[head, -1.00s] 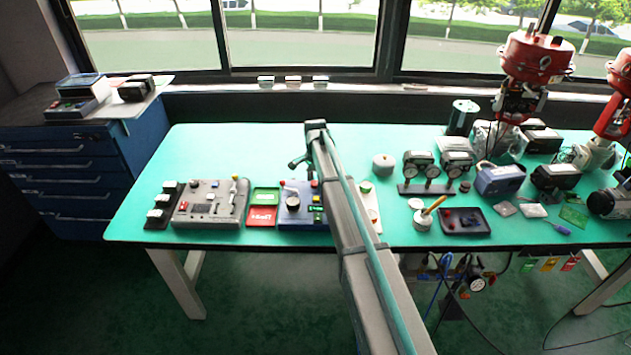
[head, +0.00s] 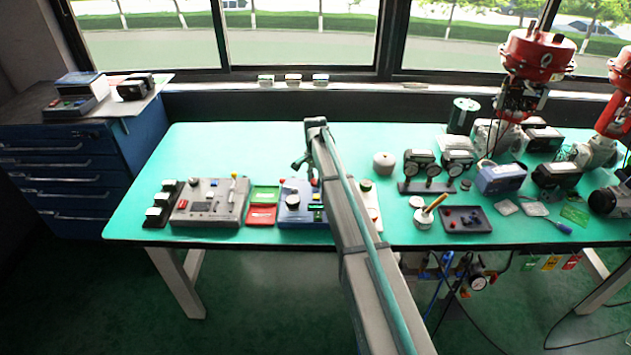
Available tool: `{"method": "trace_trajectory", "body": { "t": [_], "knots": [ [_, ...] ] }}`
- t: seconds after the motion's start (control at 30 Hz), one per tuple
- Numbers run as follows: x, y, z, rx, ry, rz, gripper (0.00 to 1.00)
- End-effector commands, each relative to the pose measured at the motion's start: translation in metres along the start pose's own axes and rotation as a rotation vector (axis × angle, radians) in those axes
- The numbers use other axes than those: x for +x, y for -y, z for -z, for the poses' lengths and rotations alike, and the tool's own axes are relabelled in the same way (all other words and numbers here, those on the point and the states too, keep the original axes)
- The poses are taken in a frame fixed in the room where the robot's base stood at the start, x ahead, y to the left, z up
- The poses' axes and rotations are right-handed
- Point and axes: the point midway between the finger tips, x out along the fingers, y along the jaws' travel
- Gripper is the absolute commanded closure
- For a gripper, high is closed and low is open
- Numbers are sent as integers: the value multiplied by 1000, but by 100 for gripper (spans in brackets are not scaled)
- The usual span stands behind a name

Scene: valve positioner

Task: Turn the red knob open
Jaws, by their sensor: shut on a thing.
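The blue control box (head: 293,214) sits at the front of the green bench, left of my arm. A small red part (head: 311,182), seemingly the red knob, shows at the box's back right, against the edge of my arm. My arm crosses the view from the bottom and covers the box's right side. Dark parts of my gripper (head: 299,163) show just above the box. Its fingertips are hidden, and so is their contact with the knob. The knob's turn angle cannot be made out.
Left of the box are green and red trays (head: 262,213) and a grey control panel (head: 209,203). Right of my arm stand a gauge stand (head: 425,188), a dark tray (head: 465,220) and red-topped valve actuators (head: 537,52). The bench's back left is clear.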

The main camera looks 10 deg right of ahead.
Motion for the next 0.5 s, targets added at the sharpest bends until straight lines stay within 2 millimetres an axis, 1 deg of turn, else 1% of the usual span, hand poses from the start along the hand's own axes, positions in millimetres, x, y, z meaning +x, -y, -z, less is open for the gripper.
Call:
{"method": "trace_trajectory", "body": {
  "t": [0.5],
  "knots": [
    [1,1,0,-485,0,1,98]
  ]
}}
